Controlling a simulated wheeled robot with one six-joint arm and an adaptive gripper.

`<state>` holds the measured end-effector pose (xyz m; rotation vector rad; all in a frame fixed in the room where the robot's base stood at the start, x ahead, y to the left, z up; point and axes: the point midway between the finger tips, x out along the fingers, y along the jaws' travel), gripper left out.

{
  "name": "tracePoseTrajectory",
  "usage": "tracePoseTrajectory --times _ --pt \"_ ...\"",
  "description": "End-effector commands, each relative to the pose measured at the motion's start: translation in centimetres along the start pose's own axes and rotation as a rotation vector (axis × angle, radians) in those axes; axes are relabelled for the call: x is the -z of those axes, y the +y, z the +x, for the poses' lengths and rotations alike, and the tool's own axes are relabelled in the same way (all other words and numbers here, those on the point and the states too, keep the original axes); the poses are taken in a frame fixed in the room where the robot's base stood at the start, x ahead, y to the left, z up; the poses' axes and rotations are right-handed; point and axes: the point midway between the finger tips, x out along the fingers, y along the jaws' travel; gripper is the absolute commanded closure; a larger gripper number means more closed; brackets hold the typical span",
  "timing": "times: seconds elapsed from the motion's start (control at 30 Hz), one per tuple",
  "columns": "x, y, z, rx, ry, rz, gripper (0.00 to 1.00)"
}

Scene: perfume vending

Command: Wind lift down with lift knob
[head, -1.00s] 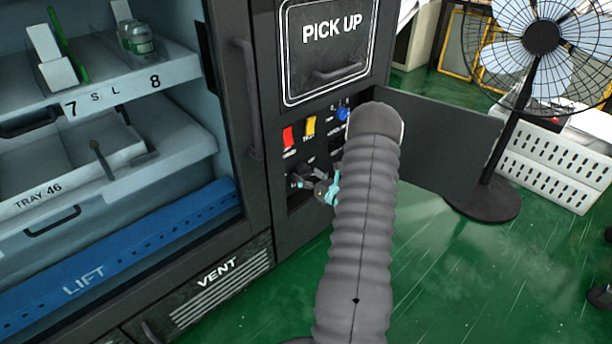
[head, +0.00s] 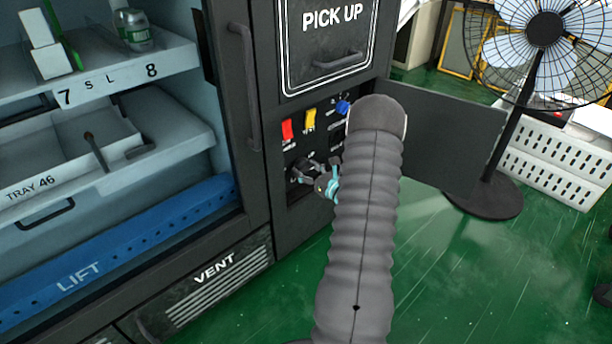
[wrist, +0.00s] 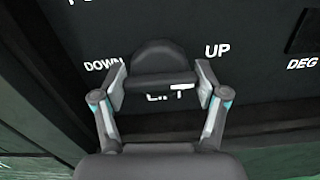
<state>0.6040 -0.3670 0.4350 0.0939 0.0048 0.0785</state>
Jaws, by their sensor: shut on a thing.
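The lift knob (wrist: 160,62) is a black rounded knob on the dark control panel, with the labels DOWN, UP and LIFT around it in the wrist view. My gripper (wrist: 160,88) is shut on the knob, one finger at each side of it. In the head view my gripper (head: 318,180) is at the lower part of the panel, partly hidden by my arm. The blue lift (head: 120,255) lies low inside the cabinet, below tray 46.
A red switch (head: 287,129), a yellow switch (head: 310,120) and a blue knob (head: 343,107) sit above the lift knob. The open panel door (head: 445,140) stands to the right of my arm, with a fan (head: 543,40) behind it.

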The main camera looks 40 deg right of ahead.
Motion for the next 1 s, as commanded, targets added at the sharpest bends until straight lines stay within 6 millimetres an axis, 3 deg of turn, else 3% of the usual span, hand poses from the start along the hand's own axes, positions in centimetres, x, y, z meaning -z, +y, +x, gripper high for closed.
tracePoseTrajectory --times 0.27,1.0 --pt "0.63 -0.08 0.06 0.000 -0.004 -0.264 0.62" --pt "-0.05 0.01 0.07 0.000 -0.002 -0.960 0.62"
